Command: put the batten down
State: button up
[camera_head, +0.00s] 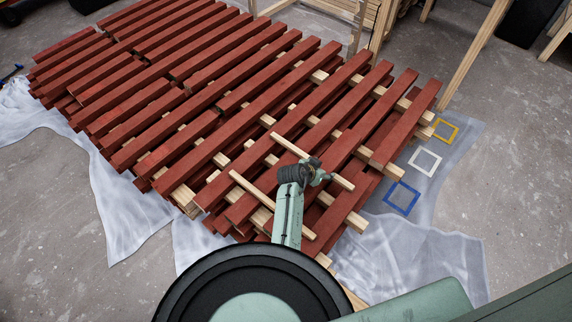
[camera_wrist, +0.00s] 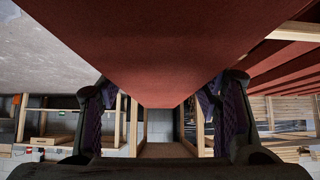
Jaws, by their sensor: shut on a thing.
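My gripper (camera_head: 319,174) is over the right part of a stack of red battens (camera_head: 205,85). In the wrist view its two dark fingers (camera_wrist: 165,110) stand on either side of a red batten (camera_wrist: 150,45), shut on it. That batten fills the upper middle of the wrist view and narrows away between the fingers. In the head view my arm and wrist hide part of the battens there. I cannot tell from it how high the held batten is above the others.
Pale unpainted strips (camera_head: 255,196) lie across the battens near my gripper. A translucent sheet (camera_head: 450,255) spreads beneath the stack. Yellow (camera_head: 457,131), white (camera_head: 412,162) and blue (camera_head: 387,197) square outlines lie on its right side. Wooden frames stand behind. Bare concrete floor (camera_head: 525,165) is free at right.

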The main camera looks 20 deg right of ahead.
jog(key=a, duration=0.3)
jog(key=s+a+p, duration=0.1)
jog(key=a, duration=0.3)
jog(key=shift+s+p, duration=0.2)
jog(key=shift+p, duration=0.1)
jog(key=s+a+p, duration=0.2)
jog(key=s+a, duration=0.3)
jog(key=a, duration=0.4)
jog(key=w+d+b, duration=0.1)
jog(key=w+b, duration=0.1)
jog(key=w, duration=0.3)
jog(key=w+d+f+b, duration=0.1)
jog(key=w+b, duration=0.2)
jog(key=w, duration=0.2)
jog(key=w+b, duration=0.3)
jog(key=w, duration=0.2)
jog(key=shift+w+d+f, duration=0.15)
jog(key=shift+w+d, duration=0.1)
jog(key=shift+d, duration=0.15)
jog(key=shift+w+f+b, duration=0.1)
jog(key=shift+f+b, duration=1.2)
jog(key=shift+f, duration=0.35)
jog(key=shift+f, duration=0.25)
jog(key=o, duration=1.8)
